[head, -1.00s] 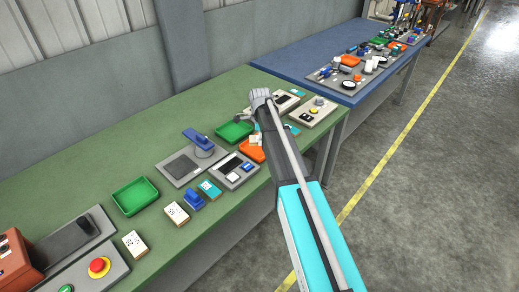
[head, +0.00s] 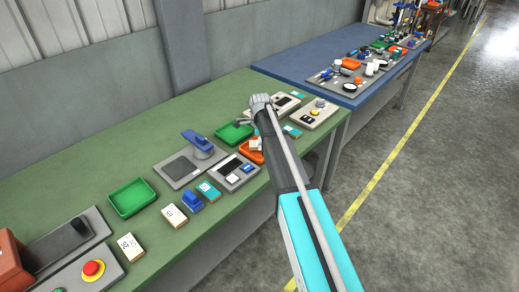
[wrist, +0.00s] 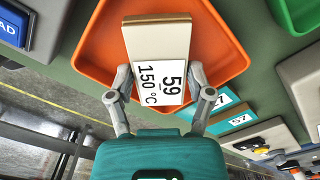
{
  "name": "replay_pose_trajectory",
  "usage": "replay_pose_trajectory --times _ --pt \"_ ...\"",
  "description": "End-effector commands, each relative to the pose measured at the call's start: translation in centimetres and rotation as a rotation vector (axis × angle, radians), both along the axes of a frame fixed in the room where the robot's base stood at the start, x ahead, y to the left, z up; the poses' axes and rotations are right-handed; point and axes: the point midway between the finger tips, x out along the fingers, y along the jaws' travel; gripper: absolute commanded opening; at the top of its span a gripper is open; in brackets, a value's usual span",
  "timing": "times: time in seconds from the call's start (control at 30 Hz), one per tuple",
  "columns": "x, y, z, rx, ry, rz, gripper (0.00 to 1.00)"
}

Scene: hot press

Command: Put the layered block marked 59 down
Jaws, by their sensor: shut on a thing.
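The layered block marked 59 (wrist: 160,82) has a tan edge and a white label reading "59" and "150 °C". In the wrist view my gripper (wrist: 163,80) is shut on it, one finger on each side. The block is over the orange tray (wrist: 100,45), within its outline in the picture; I cannot tell whether it touches the tray floor. In the head view the block (head: 253,144) is a small pale shape at the orange tray (head: 244,155), and my arm hides most of the gripper.
Two teal-labelled blocks marked 57 (wrist: 236,122) lie right of the orange tray. A green tray (head: 235,132) stands behind it, and a device with a dark screen (head: 232,166) is to the left. More blocks (head: 174,215) and another green tray (head: 132,197) stand further left.

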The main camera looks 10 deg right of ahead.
Motion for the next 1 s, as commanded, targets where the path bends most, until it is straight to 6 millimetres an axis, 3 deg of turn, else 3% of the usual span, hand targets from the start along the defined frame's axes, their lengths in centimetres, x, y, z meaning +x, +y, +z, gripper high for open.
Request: replay_pose_trajectory --times 0.03,0.2,0.77,0.8,0.93,1.0 --pt "0.0 0.0 -0.9 0.0 0.0 0.0 0.2" --pt "0.0 0.0 -1.6 0.0 0.0 0.0 0.2" --pt "0.0 -0.1 -2.1 0.0 0.0 -0.001 0.2" --pt "0.0 -0.1 -1.9 0.0 0.0 -0.001 0.75" --pt "0.0 -0.1 -1.9 0.0 0.0 -0.001 0.99" --pt "0.0 -0.1 -1.9 0.0 0.0 -0.001 1.0"
